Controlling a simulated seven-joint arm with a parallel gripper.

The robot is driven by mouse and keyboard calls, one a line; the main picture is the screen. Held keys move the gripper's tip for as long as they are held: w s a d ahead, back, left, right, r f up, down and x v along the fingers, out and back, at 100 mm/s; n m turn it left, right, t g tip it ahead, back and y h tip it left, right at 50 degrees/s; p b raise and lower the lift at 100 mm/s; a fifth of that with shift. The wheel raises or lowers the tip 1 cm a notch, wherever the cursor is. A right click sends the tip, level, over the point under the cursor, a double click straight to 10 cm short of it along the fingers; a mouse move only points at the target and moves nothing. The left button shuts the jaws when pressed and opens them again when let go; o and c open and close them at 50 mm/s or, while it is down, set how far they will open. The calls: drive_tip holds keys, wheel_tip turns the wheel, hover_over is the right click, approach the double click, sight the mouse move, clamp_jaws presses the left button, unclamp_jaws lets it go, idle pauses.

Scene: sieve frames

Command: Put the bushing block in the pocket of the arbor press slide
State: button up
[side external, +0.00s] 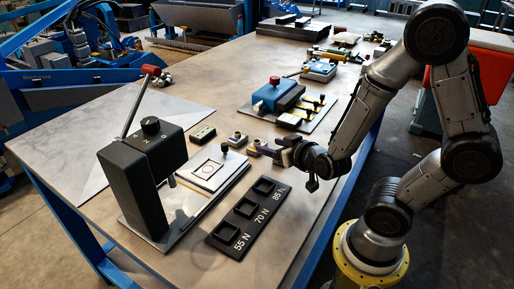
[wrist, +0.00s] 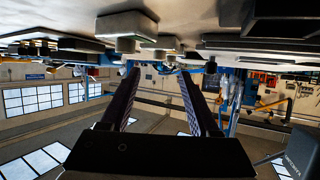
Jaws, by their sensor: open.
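The arbor press (side external: 143,180) is a dark body with a red-knobbed lever at the front left of the table. Small grey blocks (side external: 237,139) and (side external: 255,147) stand behind the slide; I cannot tell which is the bushing block. My gripper (side external: 275,151) is low and level beside the right-hand block, fingers pointing left. In the wrist view, which is upside down, the gripper (wrist: 160,76) is open with nothing between its fingers; block-like shapes show beyond the fingertips.
A black tray (side external: 218,245) with three square pockets marked 55 N, 70 N and 85 N lies right of the press. A blue and yellow fixture (side external: 270,96) stands farther back. Bare table lies at front right.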

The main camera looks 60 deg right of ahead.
sight(256, 140)
drive_tip(key=shift+x, duration=3.2)
drive_tip(key=shift+d, duration=0.1)
drive_tip(key=shift+c, duration=0.2)
clamp_jaws()
drive_tip(key=shift+r, duration=0.15)
